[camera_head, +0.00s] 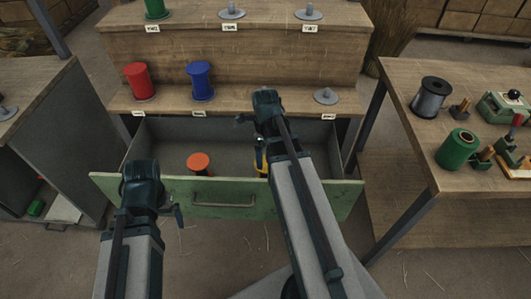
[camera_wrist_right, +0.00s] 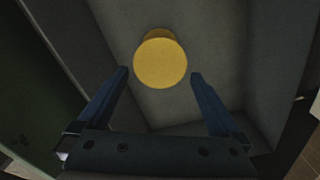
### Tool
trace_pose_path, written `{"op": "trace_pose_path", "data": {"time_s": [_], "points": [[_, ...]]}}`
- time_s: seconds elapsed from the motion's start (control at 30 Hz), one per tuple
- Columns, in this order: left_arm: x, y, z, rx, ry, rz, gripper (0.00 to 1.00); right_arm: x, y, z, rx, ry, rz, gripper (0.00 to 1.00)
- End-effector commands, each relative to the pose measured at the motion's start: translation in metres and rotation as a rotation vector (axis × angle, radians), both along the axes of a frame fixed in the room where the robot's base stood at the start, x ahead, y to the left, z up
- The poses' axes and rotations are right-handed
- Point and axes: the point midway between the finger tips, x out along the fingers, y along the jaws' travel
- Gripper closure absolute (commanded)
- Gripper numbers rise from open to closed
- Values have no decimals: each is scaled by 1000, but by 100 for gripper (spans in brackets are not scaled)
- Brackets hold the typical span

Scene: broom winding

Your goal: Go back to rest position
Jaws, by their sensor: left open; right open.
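My left gripper (camera_head: 178,214) is at the front of the open green-fronted drawer (camera_head: 262,204), left of its handle, open and holding nothing that I can see. My right arm reaches over the drawer, and its gripper (camera_wrist_right: 160,76) is open in the right wrist view. A yellow spool (camera_wrist_right: 160,62) stands in the drawer just beyond the right fingertips, not gripped. In the head view the yellow spool (camera_head: 262,166) is mostly hidden by my right arm. An orange-red spool (camera_head: 198,163) stands in the drawer to its left.
A stepped wooden rack (camera_head: 240,90) behind the drawer holds a red spool (camera_head: 139,80), a blue spool (camera_head: 200,80) and an empty peg (camera_head: 326,96). The right-hand table (camera_head: 410,75) carries a green spool (camera_head: 457,148), a dark spool (camera_head: 432,97) and tools. An open cabinet stands left.

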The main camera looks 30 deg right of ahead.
Motion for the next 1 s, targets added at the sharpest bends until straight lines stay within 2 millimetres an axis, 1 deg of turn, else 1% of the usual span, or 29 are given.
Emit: {"op": "trace_pose_path", "data": {"time_s": [0.03, 0.13, 0.27, 0.67, 0.87, 1.0], "points": [[0, 0, 13, 0, 0, 0, 0, 0, 0, 13, 0, 0, 0, 0], [0, 0, 20, 0, 0, 0, 0, 0, 0, 20, 0, 0, 0, 0], [0, 0, 23, 0, 0, 0, 0, 0, 0, 23, 0, 0, 0, 0], [0, 0, 20, 0, 0, 0, 0, 0, 0, 20, 0, 0, 0, 0], [0, 0, 9, 0, 0, 0, 0, 0, 0, 9, 0, 0, 0, 0], [0, 0, -4, 0, 0, 0, 0, 0, 0, -4, 0, 0, 0, 0]]}}
